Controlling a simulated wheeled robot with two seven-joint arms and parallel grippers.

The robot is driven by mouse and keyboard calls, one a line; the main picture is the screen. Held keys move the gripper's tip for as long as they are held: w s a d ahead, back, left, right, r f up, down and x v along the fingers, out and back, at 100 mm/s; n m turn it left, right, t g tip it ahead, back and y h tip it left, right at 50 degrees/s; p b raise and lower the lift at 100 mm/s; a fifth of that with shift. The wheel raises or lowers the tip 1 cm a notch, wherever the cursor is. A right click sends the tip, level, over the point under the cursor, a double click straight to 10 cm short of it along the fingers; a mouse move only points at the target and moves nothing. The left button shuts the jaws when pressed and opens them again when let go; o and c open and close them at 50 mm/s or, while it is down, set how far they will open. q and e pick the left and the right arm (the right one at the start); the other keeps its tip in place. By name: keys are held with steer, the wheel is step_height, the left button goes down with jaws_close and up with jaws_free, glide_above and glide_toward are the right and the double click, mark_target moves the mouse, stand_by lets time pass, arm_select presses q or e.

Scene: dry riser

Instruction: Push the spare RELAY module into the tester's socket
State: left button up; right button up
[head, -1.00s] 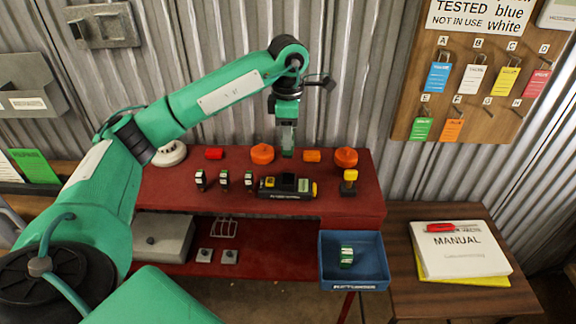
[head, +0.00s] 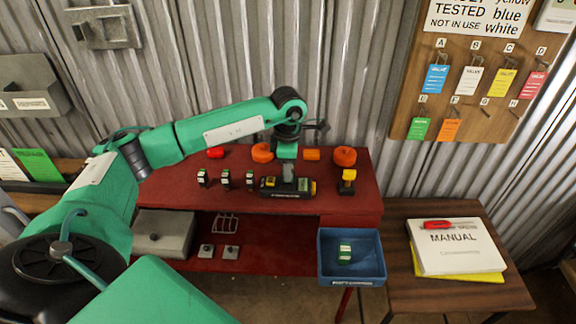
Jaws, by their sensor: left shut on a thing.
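The tester (head: 271,187) is a black box with a yellow end, lying on the red bench top. My left gripper (head: 289,176) points straight down at the tester's top, shut on a small module. The module is mostly hidden by the fingers and too small to read. I cannot tell how deep it sits in the socket. Several small black-and-white modules (head: 225,179) stand in a row left of the tester. Another green-and-white module (head: 345,252) lies in the blue bin (head: 351,280). My right gripper is not in view.
Behind the tester are orange knobs (head: 344,156) and a red piece (head: 215,153). A black-and-yellow button post (head: 347,182) stands to its right. A brown side table (head: 400,222) holds a manual (head: 455,247). A tag board (head: 480,100) hangs on the corrugated wall.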

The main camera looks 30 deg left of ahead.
arm_select(q)
steer(key=shift+f, duration=0.2)
steer(key=o, duration=1)
steer(key=shift+r, duration=0.1)
steer(key=shift+r, duration=0.35)
step_height(320, 180, up, 12)
steer(key=b, duration=0.3)
steer(key=shift+f+b, duration=0.2)
steer(key=shift+b, duration=0.15)
